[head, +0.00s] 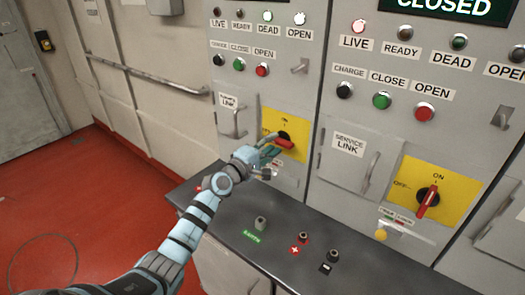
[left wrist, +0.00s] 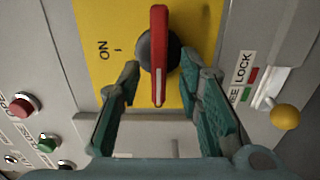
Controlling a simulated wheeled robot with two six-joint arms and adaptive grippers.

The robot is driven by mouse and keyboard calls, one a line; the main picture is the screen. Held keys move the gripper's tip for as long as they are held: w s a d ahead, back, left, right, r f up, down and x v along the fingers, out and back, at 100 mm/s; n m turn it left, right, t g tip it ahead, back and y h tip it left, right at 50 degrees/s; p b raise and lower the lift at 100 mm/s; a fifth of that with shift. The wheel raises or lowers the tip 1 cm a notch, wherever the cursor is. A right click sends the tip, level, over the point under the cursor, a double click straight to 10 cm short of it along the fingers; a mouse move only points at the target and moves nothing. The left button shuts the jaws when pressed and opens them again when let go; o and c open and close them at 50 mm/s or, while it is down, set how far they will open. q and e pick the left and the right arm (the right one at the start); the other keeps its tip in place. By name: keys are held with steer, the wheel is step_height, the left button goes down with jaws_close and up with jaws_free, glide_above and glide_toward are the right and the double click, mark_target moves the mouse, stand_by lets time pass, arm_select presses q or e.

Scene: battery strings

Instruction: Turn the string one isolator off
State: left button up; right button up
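The left cabinet's isolator is a red handle on a yellow plate (head: 296,125). In the left wrist view the red handle (left wrist: 158,40) lies crosswise to the ON mark, its white-lined end toward my gripper's palm. My left gripper (head: 270,154) is at this handle. In the left wrist view its fingers (left wrist: 162,88) are spread on either side of the handle, with gaps. The right gripper is not in view.
The right cabinet has a similar red handle (head: 427,203) pointing toward ON. Above the left cabinet's DEAD label a green lamp (head: 267,17) is lit. The right cabinet's LIVE lamp (head: 358,26) glows. A dark ledge (head: 345,275) with several knobs juts out below. A yellow-ended lever (left wrist: 285,117) is beside the plate.

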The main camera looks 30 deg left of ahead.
arm_select(q)
steer(key=s+a, duration=0.1)
steer(key=s, duration=0.9)
steer(key=shift+s+a, duration=0.25)
steer(key=shift+s, duration=0.15)
